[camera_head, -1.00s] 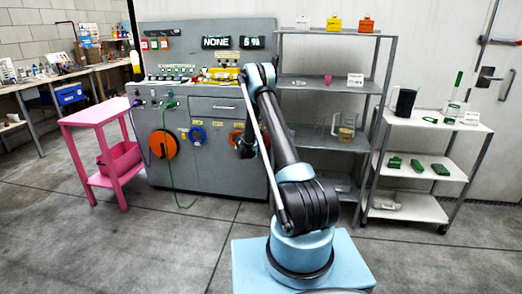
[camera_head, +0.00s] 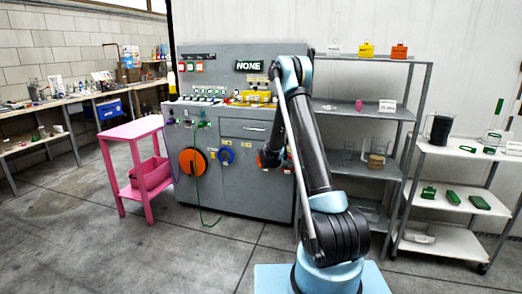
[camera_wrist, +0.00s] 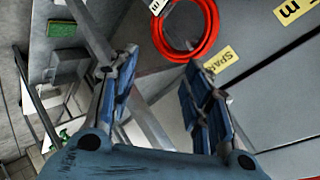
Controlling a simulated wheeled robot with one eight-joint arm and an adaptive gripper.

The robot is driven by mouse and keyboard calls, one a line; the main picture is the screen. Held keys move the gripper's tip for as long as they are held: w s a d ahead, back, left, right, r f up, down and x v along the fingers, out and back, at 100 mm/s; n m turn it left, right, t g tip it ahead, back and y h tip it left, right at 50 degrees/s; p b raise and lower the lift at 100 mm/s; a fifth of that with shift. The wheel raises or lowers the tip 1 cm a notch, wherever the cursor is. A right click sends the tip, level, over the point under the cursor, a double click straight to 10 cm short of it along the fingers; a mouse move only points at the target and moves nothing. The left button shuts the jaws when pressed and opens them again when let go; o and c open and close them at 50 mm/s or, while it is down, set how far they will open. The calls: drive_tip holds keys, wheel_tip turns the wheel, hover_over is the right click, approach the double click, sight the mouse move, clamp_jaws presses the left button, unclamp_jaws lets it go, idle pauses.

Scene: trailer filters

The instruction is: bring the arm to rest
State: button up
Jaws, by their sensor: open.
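My arm (camera_head: 318,165) rises from its light blue base and is folded, with its elbow high and its forearm hanging down on the far side. My gripper (camera_wrist: 165,75) shows in the wrist view with its two blue-padded fingers apart and nothing between them. In the head view the gripper is mostly hidden behind my arm, in front of the grey machine cabinet (camera_head: 240,185). A red ring-shaped coil (camera_wrist: 185,52) on the cabinet front lies beyond the fingertips in the wrist view, apart from them.
Grey shelving (camera_head: 372,115) stands right of the cabinet, and a white cart (camera_head: 450,205) with green items stands further right. A pink side table (camera_head: 133,132) stands left of the cabinet. Workbenches (camera_head: 60,100) line the left wall. The floor at front left is clear.

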drive_tip(key=s+d+r+n+g+y, duration=0.1)
drive_tip(key=s+d+r+n, duration=0.15)
drive_tip(key=s+r, duration=0.5)
drive_tip(key=s+d+r+n+g, duration=0.1)
drive_tip(key=s+r+n+g, duration=0.3)
drive_tip(key=s, duration=0.7)
drive_tip(key=s+d+r+n+t+y, duration=0.1)
drive_tip(key=s+d+r+n, duration=0.1)
drive_tip(key=s+r, duration=0.65)
drive_tip(key=s+a+f+n+g+y, duration=0.1)
drive_tip(key=s+f+n, duration=0.1)
drive_tip(key=s, duration=1)
drive_tip(key=s+a+f+n+g+y, duration=0.1)
drive_tip(key=s+f+n+y, duration=0.1)
drive_tip(key=s, duration=1)
drive_tip(key=s+a+f+n+g+y, duration=0.1)
drive_tip(key=s+f+n, duration=0.3)
drive_tip(key=s, duration=0.8)
drive_tip(key=shift+s+n, duration=0.25)
drive_tip(key=shift+n, duration=0.6)
drive_tip(key=shift+w+f, duration=0.15)
drive_tip(key=shift+w, duration=0.3)
